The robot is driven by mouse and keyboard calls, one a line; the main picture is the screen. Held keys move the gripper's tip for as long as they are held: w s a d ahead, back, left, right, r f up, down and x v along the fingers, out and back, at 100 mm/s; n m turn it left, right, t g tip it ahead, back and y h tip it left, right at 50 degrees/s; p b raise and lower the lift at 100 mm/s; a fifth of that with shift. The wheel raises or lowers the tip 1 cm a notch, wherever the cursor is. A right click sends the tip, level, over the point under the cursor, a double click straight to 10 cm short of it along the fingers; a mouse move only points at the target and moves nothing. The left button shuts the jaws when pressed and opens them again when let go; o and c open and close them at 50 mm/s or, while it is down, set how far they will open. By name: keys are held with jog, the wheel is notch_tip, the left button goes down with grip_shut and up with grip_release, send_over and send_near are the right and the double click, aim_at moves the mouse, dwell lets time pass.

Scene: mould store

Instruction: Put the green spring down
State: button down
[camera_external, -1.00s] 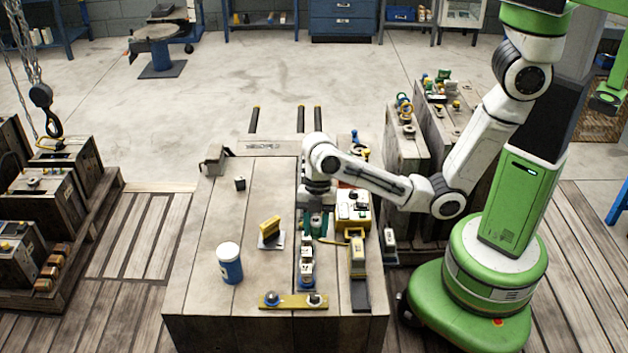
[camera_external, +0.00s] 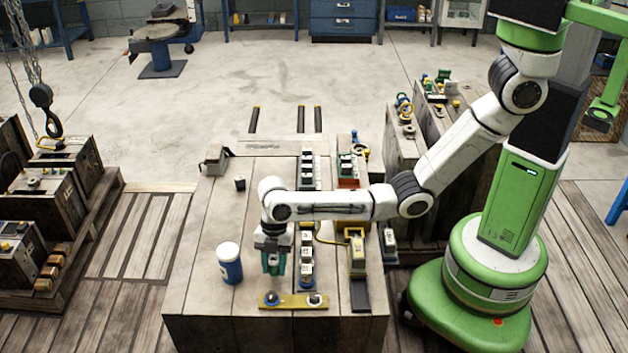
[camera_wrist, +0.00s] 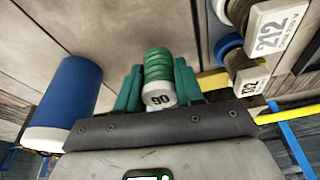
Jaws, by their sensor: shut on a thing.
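The green spring (camera_wrist: 158,64) stands out in the wrist view, with a pale numbered end facing the camera. My gripper (camera_wrist: 157,82) is shut on it, a teal finger on each side. In the external view my gripper (camera_external: 273,264) points down over the near part of the wooden bench (camera_external: 200,302), just behind the yellow bar (camera_external: 293,301). The spring is hard to tell from the fingers there. I cannot tell whether it touches the bench.
A blue tub with a white lid (camera_external: 230,263) stands close left of my gripper. A row of numbered white-tagged pieces (camera_external: 307,268) is close on the right. The bench's left front is clear.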

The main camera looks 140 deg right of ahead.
jog(key=shift+f, duration=0.95)
jog(key=shift+f, duration=0.15)
jog(key=c, duration=0.7)
grip_release()
jog(key=shift+s, duration=0.1)
jog(key=v, duration=1.2)
jog(key=shift+a, duration=0.1)
